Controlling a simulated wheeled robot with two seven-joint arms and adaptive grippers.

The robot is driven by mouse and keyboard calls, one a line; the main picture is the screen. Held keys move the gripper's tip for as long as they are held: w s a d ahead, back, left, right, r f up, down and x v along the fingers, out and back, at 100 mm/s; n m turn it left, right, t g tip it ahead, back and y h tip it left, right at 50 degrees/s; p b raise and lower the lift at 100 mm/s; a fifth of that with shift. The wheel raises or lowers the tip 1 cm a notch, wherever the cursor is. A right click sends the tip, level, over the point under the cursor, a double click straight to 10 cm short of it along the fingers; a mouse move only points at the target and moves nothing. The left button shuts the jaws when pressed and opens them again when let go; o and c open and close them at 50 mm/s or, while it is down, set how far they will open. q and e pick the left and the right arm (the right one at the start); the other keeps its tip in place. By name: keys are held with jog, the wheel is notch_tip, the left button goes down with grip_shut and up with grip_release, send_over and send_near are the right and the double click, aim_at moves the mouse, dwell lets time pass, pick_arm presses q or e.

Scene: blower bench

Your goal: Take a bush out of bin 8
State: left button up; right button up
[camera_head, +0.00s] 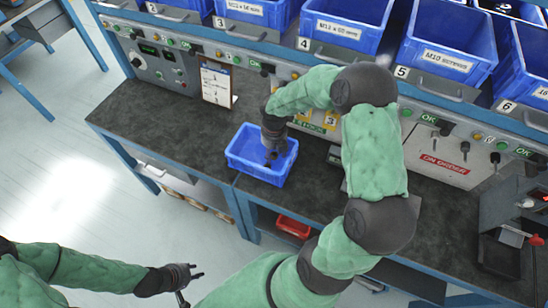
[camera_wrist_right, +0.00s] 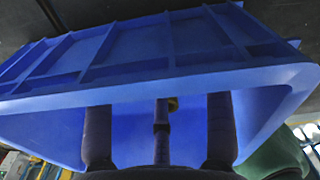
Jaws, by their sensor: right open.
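A small blue bin (camera_head: 240,160) stands on the dark bench top; I see no number on it, so I cannot tell whether it is bin 8. My right gripper (camera_head: 271,156) points down into it from above. In the right wrist view its dark fingers (camera_wrist_right: 160,100) are spread apart by the wall of the blue bin (camera_wrist_right: 120,55). A small brass-coloured bit (camera_wrist_right: 173,104) shows between the fingers, beside a dark upright part. It may be a bush, but it is mostly hidden. My left gripper (camera_head: 195,284) is open and empty, low in front of the bench.
Larger blue bins with screw labels (camera_head: 346,22) stand on the shelf behind, above a panel with several buttons. A clipboard sheet (camera_head: 216,83) stands behind the bin, to its left. A red tray (camera_head: 293,227) sits under the bench. The bench (camera_head: 165,125) is clear to the left.

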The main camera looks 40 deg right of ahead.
grip_shut()
jog(key=shift+r, duration=0.15)
